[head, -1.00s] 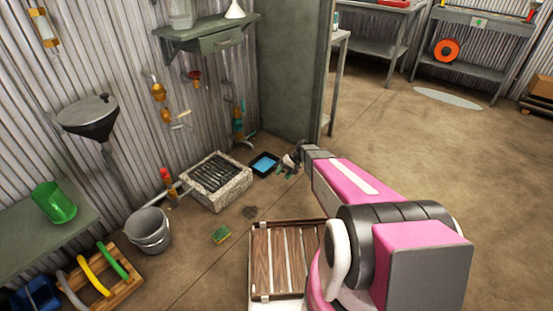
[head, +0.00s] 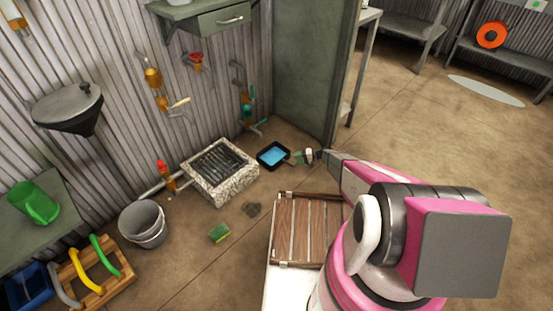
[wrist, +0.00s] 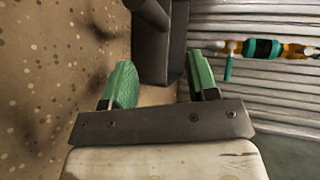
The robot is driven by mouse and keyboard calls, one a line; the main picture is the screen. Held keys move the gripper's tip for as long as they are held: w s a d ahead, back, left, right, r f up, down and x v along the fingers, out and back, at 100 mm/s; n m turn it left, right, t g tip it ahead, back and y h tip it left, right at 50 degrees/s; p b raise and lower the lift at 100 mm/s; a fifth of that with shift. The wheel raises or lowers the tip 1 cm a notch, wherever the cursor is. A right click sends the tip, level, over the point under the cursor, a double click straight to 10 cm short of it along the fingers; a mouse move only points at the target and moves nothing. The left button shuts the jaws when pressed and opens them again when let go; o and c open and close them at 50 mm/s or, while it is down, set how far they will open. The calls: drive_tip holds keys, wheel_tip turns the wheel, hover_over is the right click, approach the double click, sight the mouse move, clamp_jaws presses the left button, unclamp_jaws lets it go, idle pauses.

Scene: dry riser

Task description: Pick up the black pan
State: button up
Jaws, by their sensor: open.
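The black pan (head: 260,156) is a small square, shallow pan with blue inside. It sits on the floor beside the stone-rimmed drain grate, near the foot of the green-grey panel. My gripper (head: 295,157) is just right of the pan in the head view, low and pointing toward it. In the wrist view its two green-padded fingers (wrist: 160,87) are spread apart with nothing held between them. A dark grey shape stands beyond the fingertips there; I cannot tell whether it is the pan. Contact with the pan cannot be made out.
The stone drain block (head: 234,185) lies left of the pan. Pipes and valves (head: 247,100) run up the corrugated wall behind. The panel (head: 310,70) stands close behind my gripper. A slatted wooden crate (head: 298,228), a sponge (head: 219,233) and a bucket (head: 143,223) are nearer.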

drive_tip(key=x, duration=0.8)
drive_tip(key=shift+s+r, duration=0.15)
clamp_jaws()
